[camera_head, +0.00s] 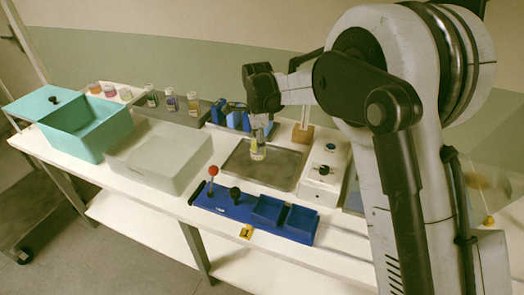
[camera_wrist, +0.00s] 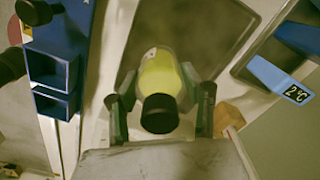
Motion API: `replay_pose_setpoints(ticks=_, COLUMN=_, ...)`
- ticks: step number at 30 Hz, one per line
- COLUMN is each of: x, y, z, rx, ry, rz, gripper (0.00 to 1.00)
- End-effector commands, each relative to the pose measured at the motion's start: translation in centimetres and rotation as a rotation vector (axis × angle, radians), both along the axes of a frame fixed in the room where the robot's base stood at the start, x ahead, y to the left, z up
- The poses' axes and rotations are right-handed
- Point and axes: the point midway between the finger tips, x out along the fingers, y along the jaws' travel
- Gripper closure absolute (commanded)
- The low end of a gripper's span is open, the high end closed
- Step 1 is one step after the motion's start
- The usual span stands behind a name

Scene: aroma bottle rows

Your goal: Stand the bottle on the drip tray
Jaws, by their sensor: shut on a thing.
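A small clear bottle with yellow-green contents (camera_head: 257,151) and a dark cap is held in my gripper (camera_head: 259,127), upright or nearly so. In the wrist view the bottle (camera_wrist: 160,80) sits between the two fingers of my gripper (camera_wrist: 161,104), its black cap toward the camera. The drip tray (camera_head: 284,170) is a grey rectangular tray with a pale rim in the middle of the table. The bottle is over the tray's rear left part. I cannot tell whether its base touches the tray. The tray also shows behind the bottle in the wrist view (camera_wrist: 204,35).
A blue fixture (camera_head: 240,210) with a red-knobbed lever stands in front of the tray, and a white box (camera_head: 324,172) stands right of it. Left are a grey bin (camera_head: 163,165), a teal box (camera_head: 85,132) and several bottles on a grey rack (camera_head: 183,117). Blue holders (camera_head: 228,116) stand behind.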

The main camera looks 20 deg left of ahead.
Motion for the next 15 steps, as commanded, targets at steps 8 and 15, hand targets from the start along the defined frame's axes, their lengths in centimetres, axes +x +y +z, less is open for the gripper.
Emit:
replay_pose_setpoints(ticks=8, x=3.5, y=-0.4, z=-2.1, rx=0.0, ry=0.0, rz=0.0, gripper=0.97)
replay_pose_setpoints(ticks=15, x=3.8, y=-0.4, z=-3.5, rx=0.0, ry=0.0, rz=0.0, gripper=0.97)
